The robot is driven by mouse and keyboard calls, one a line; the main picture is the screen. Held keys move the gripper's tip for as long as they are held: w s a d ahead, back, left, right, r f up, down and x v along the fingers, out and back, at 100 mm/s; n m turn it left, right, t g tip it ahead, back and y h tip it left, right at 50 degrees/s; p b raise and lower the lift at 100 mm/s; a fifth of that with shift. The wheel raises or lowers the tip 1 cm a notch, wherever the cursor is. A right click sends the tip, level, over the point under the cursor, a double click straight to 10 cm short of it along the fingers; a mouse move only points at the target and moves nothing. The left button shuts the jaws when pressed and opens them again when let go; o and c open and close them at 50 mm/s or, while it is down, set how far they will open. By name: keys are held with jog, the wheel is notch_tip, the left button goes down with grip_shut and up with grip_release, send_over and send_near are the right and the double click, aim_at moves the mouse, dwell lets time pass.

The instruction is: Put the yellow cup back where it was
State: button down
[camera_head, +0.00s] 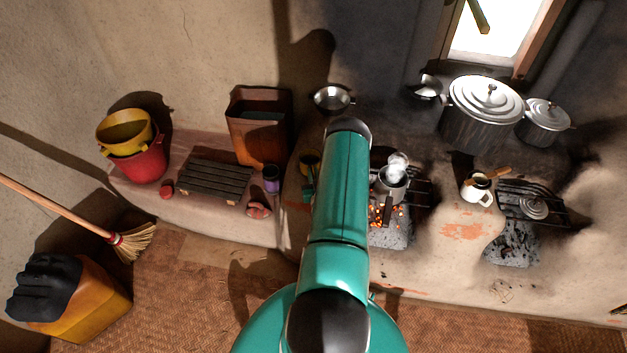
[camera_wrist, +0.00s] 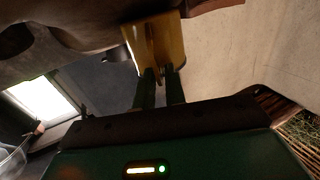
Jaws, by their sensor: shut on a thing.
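The yellow cup (camera_wrist: 172,45) is at the tips of my gripper (camera_wrist: 160,74) in the wrist view. The two green fingers are shut on it, around what looks like a narrow upright part, perhaps its handle. In the head view the yellow cup (camera_head: 311,157) shows small and dark just left of my arm, over the left part of the hearth. Green finger parts of my gripper (camera_head: 307,189) show just below it. My arm hides part of this area. I cannot tell whether the cup touches the surface.
A purple cup (camera_head: 271,179) stands to the left on the low ledge, near a tall rusty bin (camera_head: 258,135). A metal bowl (camera_head: 332,98) is behind. A steaming pot (camera_head: 391,183) sits over embers right of my arm. A white mug (camera_head: 478,187) stands farther right.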

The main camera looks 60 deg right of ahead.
jog(key=shift+f, duration=1.55)
jog(key=shift+f, duration=0.1)
jog(key=c, duration=1.5)
grip_release()
jog(key=shift+o, duration=0.2)
